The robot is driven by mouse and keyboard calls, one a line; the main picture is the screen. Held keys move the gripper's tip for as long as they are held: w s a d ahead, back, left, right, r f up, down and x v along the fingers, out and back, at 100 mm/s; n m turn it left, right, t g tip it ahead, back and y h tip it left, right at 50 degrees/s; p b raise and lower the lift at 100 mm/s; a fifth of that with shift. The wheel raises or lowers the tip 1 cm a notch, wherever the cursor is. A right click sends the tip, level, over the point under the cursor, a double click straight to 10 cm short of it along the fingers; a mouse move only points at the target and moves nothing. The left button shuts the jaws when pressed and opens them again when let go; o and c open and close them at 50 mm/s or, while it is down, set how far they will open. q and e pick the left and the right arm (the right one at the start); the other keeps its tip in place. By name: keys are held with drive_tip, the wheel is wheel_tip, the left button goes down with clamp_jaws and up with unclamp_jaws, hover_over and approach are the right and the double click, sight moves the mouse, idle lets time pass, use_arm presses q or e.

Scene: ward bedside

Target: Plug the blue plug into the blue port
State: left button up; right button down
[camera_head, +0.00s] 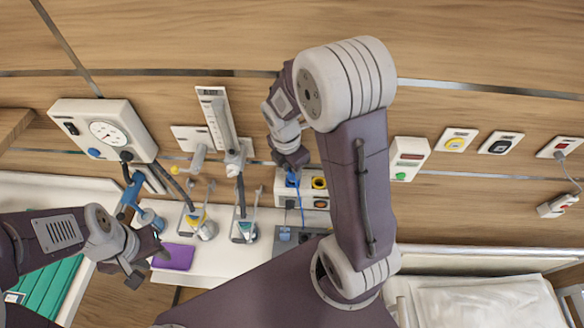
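A pale port box (282,189) is fixed on the wall at the centre, with a yellow port (319,183) on its right side. A bit of blue (293,178) shows at its upper left, right under my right gripper (291,164); I cannot tell plug from port there. A thin blue cable (300,208) hangs down from that spot. My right gripper seems closed around the blue plug at the box face, its fingers hiding most of it. Whether the plug is seated is hidden. My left gripper (148,268) is open and empty at lower left, beside a purple item.
A gauge unit (105,129), a flow meter (218,120) and suction bottles (203,226) stand left of the box. A purple item (174,257) lies on the white counter. Wall sockets (455,141) and a bed (480,300) are at right.

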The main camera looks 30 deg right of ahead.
drive_tip(key=shift+f, duration=0.25)
idle(0.4)
drive_tip(key=shift+f+b, duration=0.35)
drive_tip(key=shift+f, duration=0.1)
drive_tip(key=shift+p, duration=0.3)
drive_tip(key=shift+f, duration=0.15)
idle(0.6)
drive_tip(key=shift+f, duration=0.2)
idle(0.6)
drive_tip(key=shift+f, duration=0.15)
idle(0.5)
